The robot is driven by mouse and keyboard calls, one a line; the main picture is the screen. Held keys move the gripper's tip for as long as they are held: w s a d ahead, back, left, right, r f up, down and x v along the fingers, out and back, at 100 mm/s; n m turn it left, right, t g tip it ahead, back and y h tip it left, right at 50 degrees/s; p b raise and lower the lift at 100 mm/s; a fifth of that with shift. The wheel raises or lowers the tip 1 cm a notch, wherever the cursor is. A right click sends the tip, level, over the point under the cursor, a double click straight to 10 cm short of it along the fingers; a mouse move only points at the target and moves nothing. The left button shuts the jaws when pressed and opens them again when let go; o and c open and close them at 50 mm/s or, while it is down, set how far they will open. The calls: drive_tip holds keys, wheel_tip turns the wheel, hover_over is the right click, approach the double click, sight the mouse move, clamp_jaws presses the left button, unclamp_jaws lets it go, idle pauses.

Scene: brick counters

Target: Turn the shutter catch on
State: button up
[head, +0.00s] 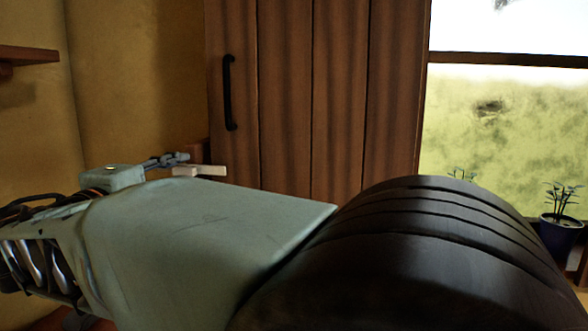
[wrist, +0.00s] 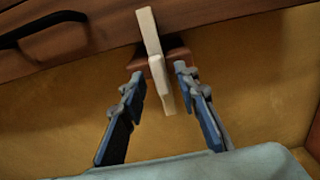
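The shutter catch is a cream bar. In the wrist view the catch (wrist: 155,62) lies across the edge of the brown wooden shutter (wrist: 110,38), with its lower end between my fingers. My gripper (wrist: 160,80) is open, one finger on each side of the catch, with a gap visible on both sides. In the head view the catch (head: 205,171) shows low at the shutter's left edge, just right of my gripper (head: 180,158). The brown shutter (head: 285,95) stands upright there. My arm hides its lower part.
A black handle (head: 228,92) is on the shutter and also shows in the wrist view (wrist: 42,28). A brown mounting block (wrist: 174,62) sits behind the catch. A window (head: 505,130) and a potted plant (head: 560,228) are at the right. A wooden shelf (head: 28,55) juts out at upper left.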

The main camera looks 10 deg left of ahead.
drive_tip(key=s+a, duration=0.1)
drive_tip(key=s, duration=1.1)
